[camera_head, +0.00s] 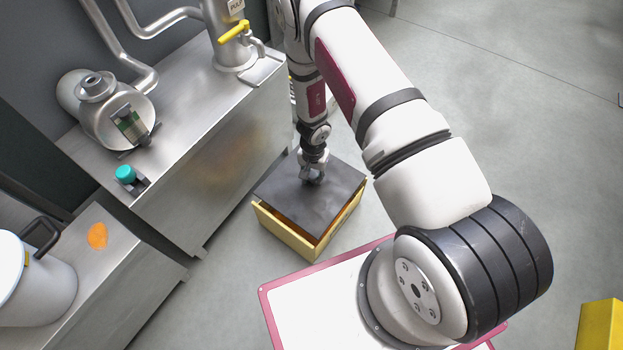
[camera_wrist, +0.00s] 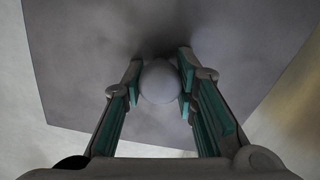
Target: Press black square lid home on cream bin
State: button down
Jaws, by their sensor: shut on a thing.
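The black square lid (camera_head: 325,205) lies over the top of the cream bin (camera_head: 290,234) on the floor. The lid sits tilted, with a gap showing the orange-brown inside along the near right side. The bin's rim stands clear of the lid's edge there. My gripper (camera_head: 313,177) is above the lid, shut on a round grey knob (camera_wrist: 159,82) near the lid's middle. In the wrist view both fingers stand on either side of the knob, and the lid (camera_wrist: 90,60) fills most of the picture. The far sides of the bin are hidden.
A steel counter (camera_head: 215,120) with a pump, a teal-capped item (camera_head: 125,173) and a yellow-handled valve (camera_head: 234,31) stands left of the bin. A pot (camera_head: 38,270) and orange patch (camera_head: 97,235) are lower left. A yellow object (camera_head: 602,325) is lower right.

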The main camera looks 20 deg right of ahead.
aim_at(313, 175)
jog(key=shift+d+f, duration=0.1)
jog(key=shift+f, duration=0.3)
jog(key=shift+b, duration=0.3)
jog(key=shift+s+f+b, duration=0.1)
jog(key=shift+f+b, duration=1.9)
jog(key=shift+f, duration=0.35)
jog(key=shift+f+b, duration=0.6)
jog(key=shift+b, duration=0.15)
jog(key=c, duration=1.2)
grip_release()
notch_tip(313, 175, up, 12)
